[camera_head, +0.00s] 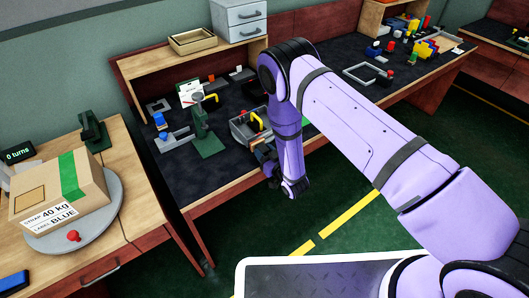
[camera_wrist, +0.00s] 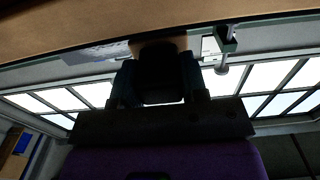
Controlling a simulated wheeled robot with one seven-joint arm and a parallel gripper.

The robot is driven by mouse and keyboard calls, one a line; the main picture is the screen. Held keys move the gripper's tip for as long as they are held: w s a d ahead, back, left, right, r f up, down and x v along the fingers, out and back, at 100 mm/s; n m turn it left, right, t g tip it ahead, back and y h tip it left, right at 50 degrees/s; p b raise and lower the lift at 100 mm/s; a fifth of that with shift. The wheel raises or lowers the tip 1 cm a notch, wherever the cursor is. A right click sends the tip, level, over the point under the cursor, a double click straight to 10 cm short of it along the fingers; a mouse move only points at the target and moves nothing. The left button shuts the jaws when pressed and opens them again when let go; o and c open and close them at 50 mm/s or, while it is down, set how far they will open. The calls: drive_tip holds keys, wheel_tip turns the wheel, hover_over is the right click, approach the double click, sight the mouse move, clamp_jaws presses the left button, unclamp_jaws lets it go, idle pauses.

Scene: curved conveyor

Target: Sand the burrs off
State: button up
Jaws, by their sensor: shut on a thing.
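My gripper (camera_head: 264,158) is low at the front edge of the dark-topped workbench, mostly hidden by my arm in the head view. In the wrist view my gripper (camera_wrist: 160,75) is dark and shut on a small tan block (camera_wrist: 176,42), of which only a strip shows. A green bench tool (camera_head: 204,128) with an upright post stands left of my gripper. A grey tray (camera_head: 240,132) holding a yellow-handled tool (camera_head: 256,119) is just behind my gripper. A grey metal piece (camera_head: 172,140) lies at the left. Burrs are too small to make out.
A box (camera_head: 88,190) sits on a round turntable (camera_head: 106,222) at the left table. Drawers (camera_head: 240,18) and a wooden tray (camera_head: 193,40) stand on the back shelf. Coloured bricks (camera_head: 425,48) and a grey frame (camera_head: 358,72) lie at right. Green floor is clear below.

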drive_tip(key=shift+x, duration=0.85)
drive_tip(key=shift+w+d, duration=1.15)
drive_tip(key=shift+d, duration=0.45)
drive_tip(key=shift+w+d, duration=1.1)
drive_tip(key=shift+d, duration=0.55)
drive_tip(key=shift+w+d, duration=1.15)
drive_tip(key=shift+d, duration=0.45)
drive_tip(key=shift+w, duration=0.15)
drive_tip(key=shift+s+a, duration=1.1)
drive_tip(key=shift+a, duration=0.6)
drive_tip(key=shift+s+a, duration=1.1)
drive_tip(key=shift+a, duration=0.55)
drive_tip(key=shift+s+a, duration=1.1)
drive_tip(key=shift+a, duration=0.6)
drive_tip(key=v, duration=0.6)
